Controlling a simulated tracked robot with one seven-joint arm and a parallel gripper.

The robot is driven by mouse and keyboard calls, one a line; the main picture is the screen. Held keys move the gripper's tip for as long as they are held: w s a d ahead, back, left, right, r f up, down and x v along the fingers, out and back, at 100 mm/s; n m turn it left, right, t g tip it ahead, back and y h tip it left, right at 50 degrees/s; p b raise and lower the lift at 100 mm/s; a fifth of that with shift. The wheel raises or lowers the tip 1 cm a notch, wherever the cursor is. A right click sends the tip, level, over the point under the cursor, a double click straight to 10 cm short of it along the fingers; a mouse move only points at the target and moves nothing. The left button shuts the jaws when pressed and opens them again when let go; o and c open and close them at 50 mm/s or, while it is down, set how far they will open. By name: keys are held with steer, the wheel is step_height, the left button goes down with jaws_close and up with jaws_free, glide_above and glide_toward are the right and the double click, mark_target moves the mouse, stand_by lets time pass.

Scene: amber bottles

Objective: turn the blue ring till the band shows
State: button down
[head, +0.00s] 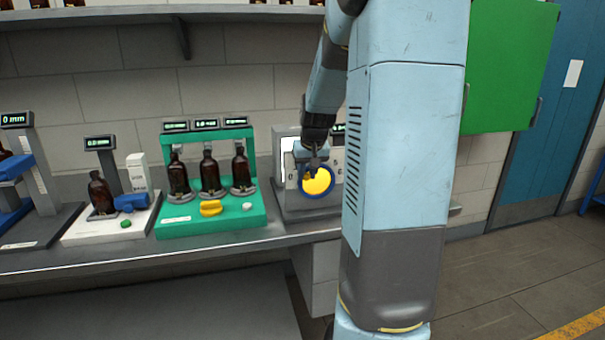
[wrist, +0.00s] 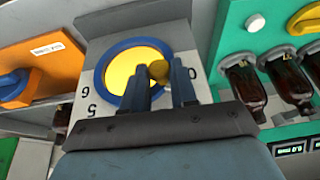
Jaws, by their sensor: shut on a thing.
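The blue ring (head: 332,187) surrounds a bright yellow disc (head: 318,183) on the front of a grey box at the bench's right end. In the wrist view the ring (wrist: 101,70) lies on a pale plate, around the yellow disc (wrist: 122,68). A brownish-yellow round knob (wrist: 159,71) stands at the ring's right side in that view. My gripper (wrist: 159,68) has its two blue fingers on either side of the knob and is shut on it. In the head view my gripper (head: 314,164) reaches the ring's upper edge. The fingers hide part of the ring.
Plate numbers 6, 5 and 0 show in the wrist view. Left of the grey box (head: 294,209), a green stand (head: 176,228) holds three amber bottles. A white-based station (head: 80,232) with another bottle stands farther left. My arm hides the box's right part.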

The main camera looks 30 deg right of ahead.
steer(key=shift+s+d+r+m+t+y, duration=0.15)
steer(key=shift+d+r+t+y, duration=0.1)
steer(key=shift+d+y, duration=0.35)
steer(key=shift+s+d+r+m+t+y, duration=0.1)
steer(key=shift+d+m+t+y, duration=0.15)
steer(key=shift+y, duration=0.55)
steer(key=shift+s+d+r+m+t+y, duration=0.1)
steer(key=shift+s+d+r+t+y, duration=0.15)
steer(key=shift+d+y, duration=0.35)
steer(key=shift+w+a, duration=0.1)
steer(key=shift+a, duration=0.05)
steer(key=c, duration=0.9)
jaws_free()
steer(key=shift+r, duration=0.1)
steer(key=v, duration=1.3)
steer(key=shift+d+r, duration=0.1)
steer(key=shift+d, duration=0.15)
